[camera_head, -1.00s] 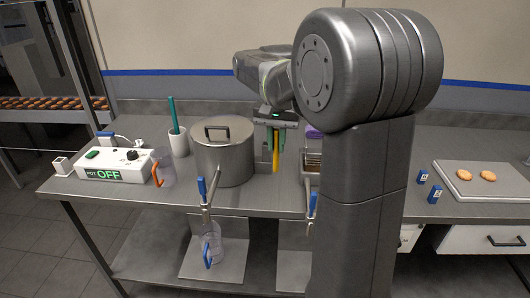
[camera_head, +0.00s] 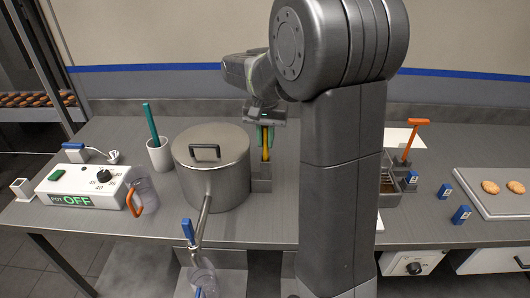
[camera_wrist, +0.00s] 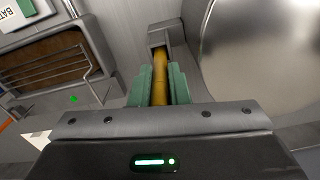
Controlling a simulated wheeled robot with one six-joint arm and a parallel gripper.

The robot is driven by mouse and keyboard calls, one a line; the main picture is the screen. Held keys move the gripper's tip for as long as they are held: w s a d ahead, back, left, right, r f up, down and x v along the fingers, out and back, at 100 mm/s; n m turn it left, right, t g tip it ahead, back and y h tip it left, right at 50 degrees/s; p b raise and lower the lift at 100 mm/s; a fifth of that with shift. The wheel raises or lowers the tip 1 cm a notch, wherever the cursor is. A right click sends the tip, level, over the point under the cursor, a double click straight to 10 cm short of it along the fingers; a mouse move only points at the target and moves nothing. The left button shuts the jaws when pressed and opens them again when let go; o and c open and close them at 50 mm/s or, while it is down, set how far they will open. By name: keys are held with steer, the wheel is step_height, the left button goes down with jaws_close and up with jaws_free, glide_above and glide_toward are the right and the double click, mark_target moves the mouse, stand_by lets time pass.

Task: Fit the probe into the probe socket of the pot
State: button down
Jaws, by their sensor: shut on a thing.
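In the wrist view the probe (camera_wrist: 160,75) runs between the fingers towards a grey square bracket (camera_wrist: 158,36) beside the pot (camera_wrist: 265,45). In the head view a grey upright block (camera_head: 262,180) stands below the fingers. I cannot tell whether this is the probe socket, or whether the probe's tip is inside it.
A white control box (camera_head: 84,186) reading POT OFF, a clear jug with an orange handle (camera_head: 146,195) and a white cup (camera_head: 159,155) stand left of the pot. A rack (camera_head: 388,192) and a biscuit tray (camera_head: 480,200) are to the right. My arm hides part of the counter.

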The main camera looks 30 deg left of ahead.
mark_target(265, 151)
steer(key=shift+f, duration=2.25)
steer(key=shift+f, duration=0.2)
steer(key=c, duration=1.4)
jaws_free()
steer(key=shift+r, duration=0.1)
step_height(265, 151, up, 12)
steer(key=shift+r, duration=0.1)
